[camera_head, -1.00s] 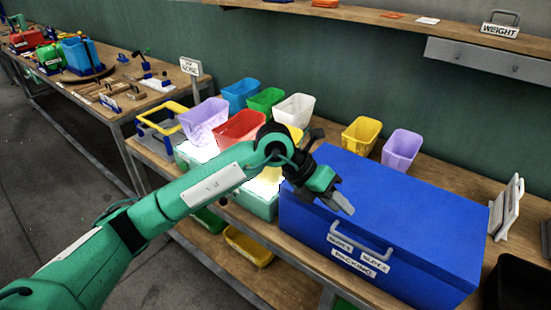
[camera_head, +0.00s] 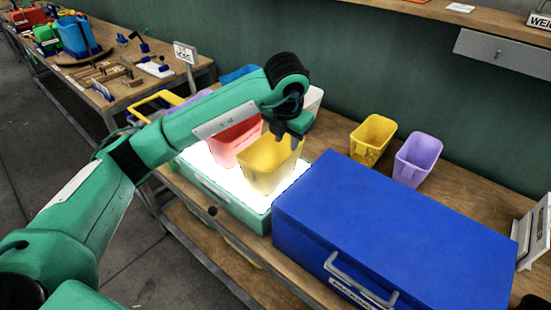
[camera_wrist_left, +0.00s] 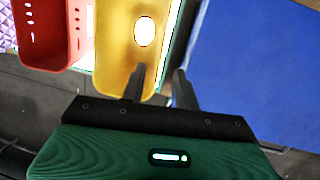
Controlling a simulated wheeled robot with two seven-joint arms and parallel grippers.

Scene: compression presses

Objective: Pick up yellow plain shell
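A yellow shell (camera_head: 268,168) stands on the lit green light box (camera_head: 228,200), to the right of a red shell (camera_head: 232,145). My left gripper (camera_head: 284,145) reaches down at its upper right rim; the arm hides part of the scene behind. In the left wrist view the fingers (camera_wrist_left: 160,88) are apart. One finger overlaps the yellow shell (camera_wrist_left: 118,50), which has a bright oval patch; the other is just right of it. Whether they touch its wall I cannot tell. Another yellow shell (camera_head: 371,138), with a speckled look, stands farther back right. My right gripper is not in view.
A large blue box (camera_head: 400,215) stands close to the right of the light box. A purple shell (camera_head: 417,160) is beside the back yellow one. A shelf hangs above.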

